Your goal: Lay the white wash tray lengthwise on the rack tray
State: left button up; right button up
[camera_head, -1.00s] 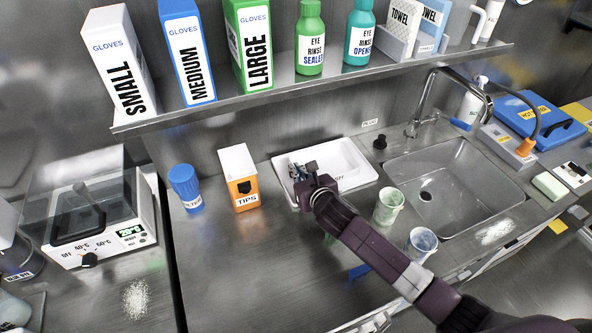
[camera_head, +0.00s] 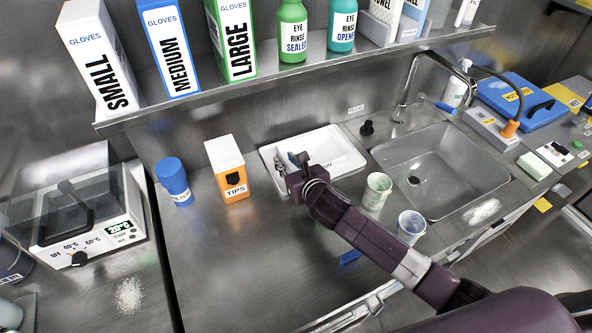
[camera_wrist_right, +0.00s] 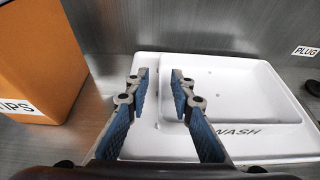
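The white wash tray (camera_head: 343,148) lies on the steel counter against the back wall, between the orange tips box and the sink. It also shows in the right wrist view (camera_wrist_right: 240,88), with the word WASH on its near side. My right gripper (camera_head: 292,160) is at the left end of the tray. In the right wrist view its two blue-padded fingers (camera_wrist_right: 159,77) are apart, with the tray's white left part showing between them. Whether they touch it I cannot tell. I cannot make out a rack tray. My left gripper is out of view.
The orange tips box (camera_head: 229,172) and a blue filter bottle (camera_head: 174,181) stand left of the tray. Two cups (camera_head: 376,191) stand between my right arm and the sink (camera_head: 440,172). A shelf (camera_head: 300,78) with glove boxes and bottles overhangs the back.

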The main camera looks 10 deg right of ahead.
jog(key=v, duration=1)
jog(key=shift+s, duration=0.1)
